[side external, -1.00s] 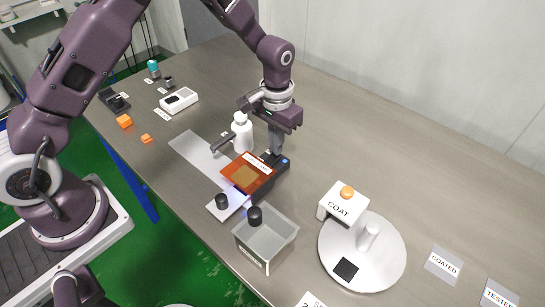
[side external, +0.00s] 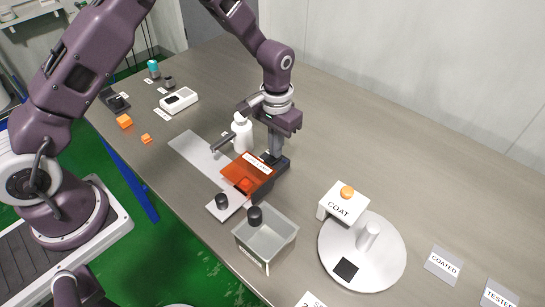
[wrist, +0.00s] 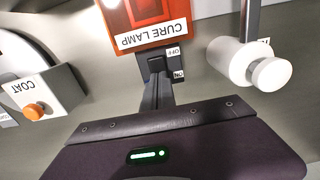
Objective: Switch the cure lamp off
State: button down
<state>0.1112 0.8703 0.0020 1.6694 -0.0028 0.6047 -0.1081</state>
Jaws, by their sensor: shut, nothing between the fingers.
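The cure lamp (side external: 256,172) is a dark unit with a translucent orange cover and a "CURE LAMP" label. It stands mid-table, and no glow shows around it. In the wrist view the orange cover (wrist: 150,14) is at the top, with a dark switch (wrist: 155,62) beside it between the OFF and ON labels. My gripper (side external: 273,156) points down at the switch end of the lamp. In the wrist view the shut, empty fingertips (wrist: 157,78) are at the switch and partly hide it. I cannot tell whether they touch it.
A grey bin (side external: 267,242) with a black-capped item is in front of the lamp. The COAT unit (side external: 343,202) and a round white turntable (side external: 385,250) are to the right.

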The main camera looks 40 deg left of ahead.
notch_tip(320, 180, up, 7)
jog(key=shift+f, duration=0.2)
dwell(0.3)
jog(key=s+a+r+t, duration=0.2)
jog(key=s+r, duration=0.5)
jog(key=r, duration=0.2)
jog(key=s+a+r+t, duration=0.1)
jog(key=s+r, duration=0.5)
jog(key=r, duration=0.4)
jog(key=s+a+t, duration=0.1)
jog(key=s+t, duration=0.1)
jog(key=s, duration=1.3)
jog(key=shift+a+r+t, duration=0.3)
jog(key=shift+a+r, duration=0.1)
